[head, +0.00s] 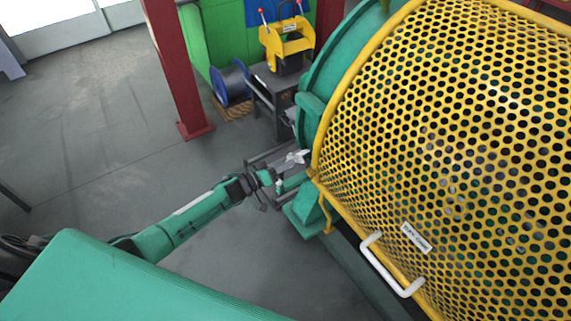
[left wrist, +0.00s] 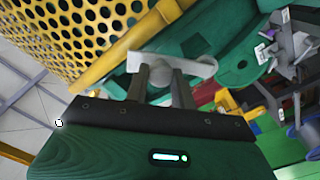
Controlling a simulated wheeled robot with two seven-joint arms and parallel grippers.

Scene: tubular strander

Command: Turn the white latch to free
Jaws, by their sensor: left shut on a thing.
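The white latch (head: 297,157) sits at the lower left edge of the yellow perforated guard (head: 450,140), beside the green machine frame. In the left wrist view the latch (left wrist: 200,66) is a pale grey-white bar lying across my fingertips. My left gripper (head: 288,165) reaches it from the lower left and is shut on it. My right gripper is in neither view.
A white handle (head: 390,268) and a small label are on the guard's lower edge. A red post (head: 178,70) stands behind left. A yellow device with red-tipped levers (head: 287,42) and a blue spool (head: 232,82) stand at the back. Floor at left is clear.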

